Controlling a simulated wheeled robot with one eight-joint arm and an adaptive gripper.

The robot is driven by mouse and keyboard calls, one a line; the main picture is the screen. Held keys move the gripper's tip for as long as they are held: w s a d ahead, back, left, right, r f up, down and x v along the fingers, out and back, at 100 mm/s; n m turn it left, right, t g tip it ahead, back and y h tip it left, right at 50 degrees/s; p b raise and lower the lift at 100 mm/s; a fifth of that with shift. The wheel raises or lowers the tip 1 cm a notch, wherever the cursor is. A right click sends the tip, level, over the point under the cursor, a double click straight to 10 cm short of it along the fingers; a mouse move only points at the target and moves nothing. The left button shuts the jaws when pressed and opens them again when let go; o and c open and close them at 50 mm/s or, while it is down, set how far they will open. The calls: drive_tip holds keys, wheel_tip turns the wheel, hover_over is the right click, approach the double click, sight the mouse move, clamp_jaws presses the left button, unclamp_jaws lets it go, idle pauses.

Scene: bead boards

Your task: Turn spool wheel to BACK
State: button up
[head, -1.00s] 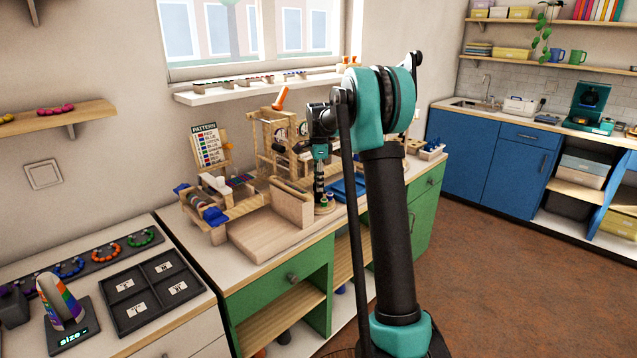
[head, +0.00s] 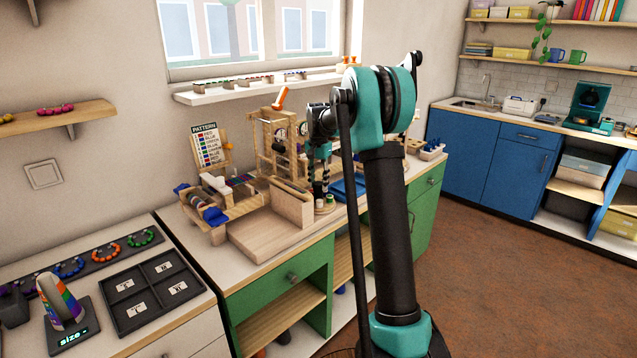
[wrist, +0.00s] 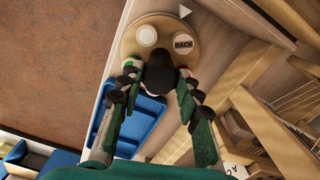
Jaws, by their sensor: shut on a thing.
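The spool wheel (wrist: 133,40) is a round wooden disc with a dark knob (wrist: 158,78) in its middle. It also shows in the head view (head: 325,208), small and low on the bench. A white BACK label (wrist: 184,43) sits on its right side, and a plain-looking pale round spot (wrist: 147,36) is left of that. A white triangular pointer (wrist: 185,11) lies just beyond the rim, above the BACK label. My gripper (wrist: 157,74) is shut on the knob, one finger on each side; it points down in the head view (head: 319,185). The knob's lower part is hidden.
A blue tray (wrist: 140,120) lies close to the wheel. A wooden frame (wrist: 240,85) stands right of the wheel in the wrist view. A wooden block (head: 292,203) stands beside my gripper in the head view. The bench's edge and open floor lie to the left in the wrist view.

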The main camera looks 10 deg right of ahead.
drive_tip(key=shift+n, duration=2.2)
drive_tip(key=o, duration=1.2)
drive_tip(key=shift+c, duration=0.2)
wheel_tip(320, 180, up, 12)
